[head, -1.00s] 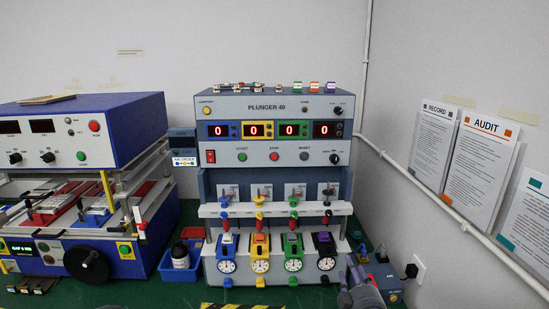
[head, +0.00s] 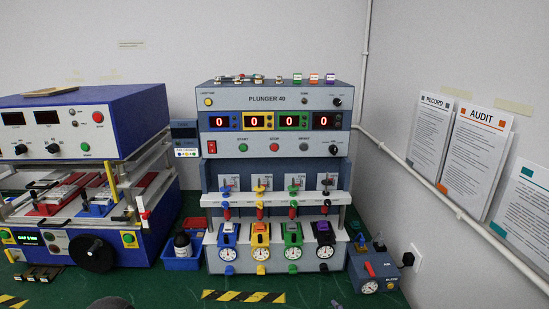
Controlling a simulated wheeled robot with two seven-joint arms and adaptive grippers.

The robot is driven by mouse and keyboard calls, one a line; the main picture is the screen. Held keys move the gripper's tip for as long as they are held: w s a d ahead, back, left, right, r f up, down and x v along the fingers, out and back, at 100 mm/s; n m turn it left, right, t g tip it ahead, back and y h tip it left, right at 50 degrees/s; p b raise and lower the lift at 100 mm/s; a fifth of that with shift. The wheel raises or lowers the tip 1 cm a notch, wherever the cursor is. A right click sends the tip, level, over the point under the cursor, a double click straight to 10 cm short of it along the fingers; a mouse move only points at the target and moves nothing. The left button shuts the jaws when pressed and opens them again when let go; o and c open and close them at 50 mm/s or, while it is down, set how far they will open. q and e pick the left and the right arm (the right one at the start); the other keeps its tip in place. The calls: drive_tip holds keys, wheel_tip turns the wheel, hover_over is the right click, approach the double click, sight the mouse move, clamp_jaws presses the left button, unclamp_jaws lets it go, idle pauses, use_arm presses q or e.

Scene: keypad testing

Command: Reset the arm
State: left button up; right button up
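Neither of my grippers shows clearly in the head view. A small grey piece sits at the bottom edge, right of centre, and a dark rounded shape at the bottom left; I cannot tell what either is. The Plunger 40 tester (head: 266,99) stands in the middle against the wall. Its displays (head: 254,121) all read 0. Nothing is seen held.
A blue two-deck machine (head: 100,150) fills the left. A blue bin (head: 182,255) with a dark bottle stands beside it. A blue-grey box (head: 373,277) with a red lever is at the right. A yellow-black strip (head: 243,296) marks the green table (head: 300,285), clear in front.

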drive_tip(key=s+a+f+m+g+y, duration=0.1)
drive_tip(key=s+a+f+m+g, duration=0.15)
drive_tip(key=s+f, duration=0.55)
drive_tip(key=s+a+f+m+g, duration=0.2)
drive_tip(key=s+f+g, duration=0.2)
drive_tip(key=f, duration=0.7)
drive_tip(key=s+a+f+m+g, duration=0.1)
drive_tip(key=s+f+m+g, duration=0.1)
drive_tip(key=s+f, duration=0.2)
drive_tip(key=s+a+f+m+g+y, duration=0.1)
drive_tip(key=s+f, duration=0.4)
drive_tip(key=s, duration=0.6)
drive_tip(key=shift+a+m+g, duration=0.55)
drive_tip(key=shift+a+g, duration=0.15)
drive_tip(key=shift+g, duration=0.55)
